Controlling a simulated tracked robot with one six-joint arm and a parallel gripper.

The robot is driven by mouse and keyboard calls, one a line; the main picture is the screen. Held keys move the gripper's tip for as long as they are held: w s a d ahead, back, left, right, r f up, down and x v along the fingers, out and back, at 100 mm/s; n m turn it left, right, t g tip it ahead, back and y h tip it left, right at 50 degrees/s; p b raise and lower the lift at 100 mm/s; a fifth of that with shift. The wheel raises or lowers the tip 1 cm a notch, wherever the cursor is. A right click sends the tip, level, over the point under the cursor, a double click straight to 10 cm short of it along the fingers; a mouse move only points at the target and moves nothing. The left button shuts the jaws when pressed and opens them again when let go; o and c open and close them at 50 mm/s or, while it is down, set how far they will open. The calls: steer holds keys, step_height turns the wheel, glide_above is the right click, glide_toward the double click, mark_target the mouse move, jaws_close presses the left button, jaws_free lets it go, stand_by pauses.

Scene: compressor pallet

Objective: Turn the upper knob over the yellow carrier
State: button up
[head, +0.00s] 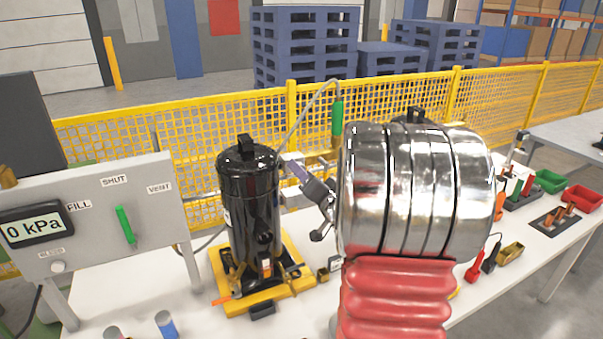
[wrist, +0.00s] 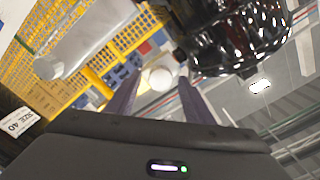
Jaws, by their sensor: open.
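A glossy black cylinder (head: 248,195) with a top handle stands upright on the yellow carrier (head: 262,300) in the head view. My gripper (head: 288,164) is just right of the cylinder's upper part, reaching toward its far side. In the wrist view my gripper (wrist: 160,78) is open, with a finger on each side of a pale round knob-like thing (wrist: 160,76). I cannot tell whether this is the upper knob or how near it is. The black cylinder (wrist: 235,35) fills the upper right there. I cannot make out the upper knob in the head view.
A grey panel (head: 105,220) with a 0 kPa gauge and a green lever stands at the left. A grey hose with a green grip (head: 337,118) rises behind the gripper. Bins and tools lie on the bench's right. A yellow mesh fence (head: 220,125) runs behind.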

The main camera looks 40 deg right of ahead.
steer(key=shift+w+d, duration=0.15)
steer(key=shift+w, duration=0.35)
steer(key=shift+c, duration=0.6)
steer(key=c, duration=0.9)
